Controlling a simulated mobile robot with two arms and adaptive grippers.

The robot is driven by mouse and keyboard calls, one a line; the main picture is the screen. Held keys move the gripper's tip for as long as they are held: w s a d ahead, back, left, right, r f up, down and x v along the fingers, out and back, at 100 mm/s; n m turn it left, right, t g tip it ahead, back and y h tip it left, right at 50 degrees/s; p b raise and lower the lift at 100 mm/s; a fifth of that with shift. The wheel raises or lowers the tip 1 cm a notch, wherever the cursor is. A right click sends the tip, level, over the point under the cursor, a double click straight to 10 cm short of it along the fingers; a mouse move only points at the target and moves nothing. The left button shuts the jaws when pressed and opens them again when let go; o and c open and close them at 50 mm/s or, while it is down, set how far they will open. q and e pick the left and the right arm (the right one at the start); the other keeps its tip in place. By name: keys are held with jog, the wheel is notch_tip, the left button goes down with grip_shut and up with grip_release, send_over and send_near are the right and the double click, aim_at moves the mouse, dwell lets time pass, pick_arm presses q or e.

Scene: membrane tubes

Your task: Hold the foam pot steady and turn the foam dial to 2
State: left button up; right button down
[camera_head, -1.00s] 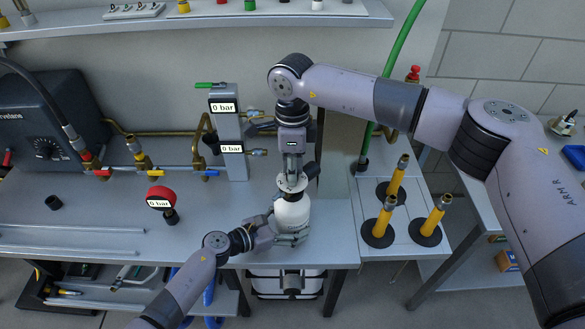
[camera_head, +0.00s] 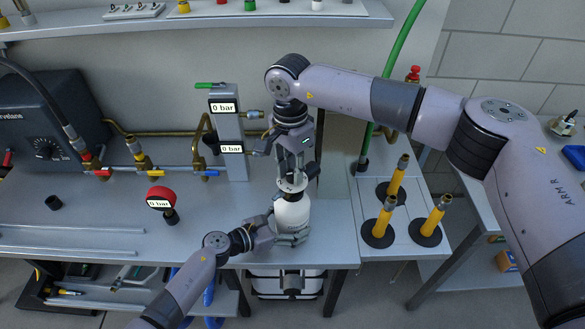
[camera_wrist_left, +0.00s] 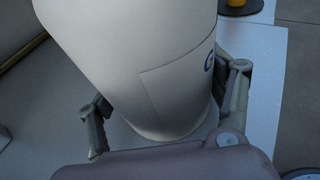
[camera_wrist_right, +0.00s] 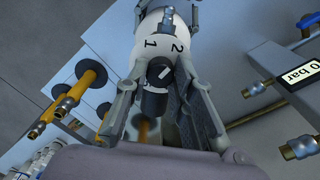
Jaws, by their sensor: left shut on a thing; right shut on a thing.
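The white foam pot (camera_head: 292,213) stands upright near the bench's front edge and also shows large in the left wrist view (camera_wrist_left: 140,65). My left gripper (camera_head: 287,238) is shut around its lower body, one finger on each side. My right gripper (camera_head: 291,181) points down at the pot's top and is shut on the foam dial. In the right wrist view, the black dial (camera_wrist_right: 158,73) sits between the fingers (camera_wrist_right: 167,16). Figures 1 and 2 show on the white top, and the dial's white mark slants toward the 2. The exact contact is partly hidden.
A grey column with two 0 bar displays (camera_head: 229,130) stands left of my right gripper. A red gauge (camera_head: 160,198) stands further left. Several yellow tubes (camera_head: 385,215) stand on black bases at the right.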

aim_at(290, 172)
jog(key=shift+f, duration=0.1)
dwell(0.4)
jog(key=c, duration=1.3)
grip_release()
jog(key=shift+c, duration=0.2)
notch_tip(290, 172, up, 12)
jog(key=shift+w+a, duration=0.15)
jog(key=shift+a, duration=0.05)
pick_arm(q)
jog(key=o, duration=0.9)
jog(key=shift+o, duration=0.2)
